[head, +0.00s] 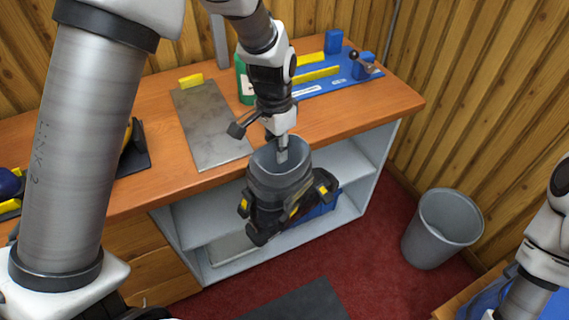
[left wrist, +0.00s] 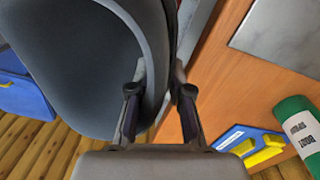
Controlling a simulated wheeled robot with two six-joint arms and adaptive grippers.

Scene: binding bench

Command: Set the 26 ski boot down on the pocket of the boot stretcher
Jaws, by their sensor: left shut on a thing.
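The ski boot (head: 281,187), dark grey with black and yellow buckles, hangs in the air in front of the bench. My left gripper (head: 281,150) is shut on the rim of its cuff, with the open top facing up. In the left wrist view, the two fingers (left wrist: 158,95) pinch the wall of the grey cuff (left wrist: 75,50). No size number is readable on the boot. I cannot tell for sure which thing is the boot stretcher; a blue fixture with a black-knobbed lever (head: 362,66) stands at the bench's back right. My right gripper is out of view.
The wooden bench (head: 145,185) carries a grey metal plate (head: 210,125), a green bottle (head: 243,80) and a blue tray with yellow bars (head: 345,82). White shelves (head: 343,165) are below. A grey bin (head: 440,228) stands right on red carpet. Something blue (head: 487,304) lies at bottom right.

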